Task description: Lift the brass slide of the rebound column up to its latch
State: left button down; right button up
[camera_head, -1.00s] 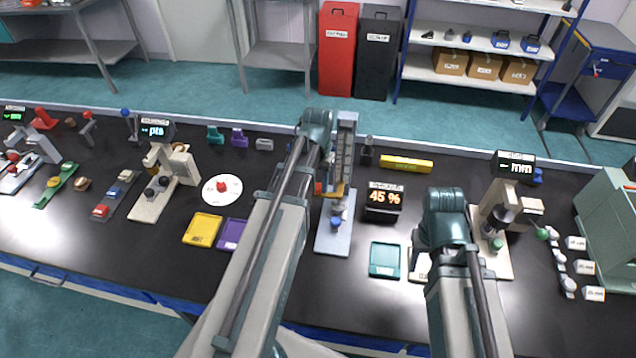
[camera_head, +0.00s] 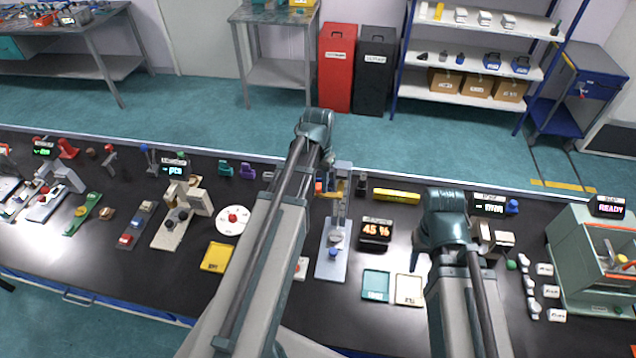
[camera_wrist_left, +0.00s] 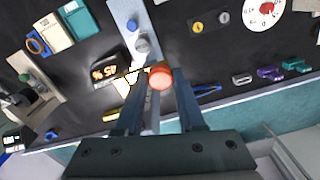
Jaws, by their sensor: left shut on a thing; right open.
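The rebound column (camera_head: 344,208) stands upright on a light blue-grey base (camera_head: 333,268), beside a display reading 45 %. Its brass slide (camera_head: 336,190) shows near the top of the column, with an orange-red knob (camera_head: 319,188) to its left. In the left wrist view the round knob (camera_wrist_left: 160,75) sits between the fingertips. My left gripper (camera_wrist_left: 160,88) is shut on the knob. In the head view the arm hides most of that gripper. I cannot make out the latch.
The 45 % display (camera_head: 375,232) stands close right of the column. A teal tray (camera_head: 375,286) and a cream tray (camera_head: 409,290) lie in front of it. A yellow bar (camera_head: 396,195) lies behind. A white dial (camera_head: 233,221) and yellow tray (camera_head: 216,257) are to the left.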

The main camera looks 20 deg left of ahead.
pick_arm(q)
jog(key=shift+r+p, duration=0.35)
jog(key=shift+r, duration=0.5)
pick_arm(e)
jog(key=shift+w+r, duration=0.1)
jog(key=shift+r, duration=0.75)
pick_arm(q)
jog(key=shift+w+f, duration=0.1)
jog(key=c, duration=0.5)
grip_release()
pick_arm(e)
jog(key=shift+r, duration=0.1)
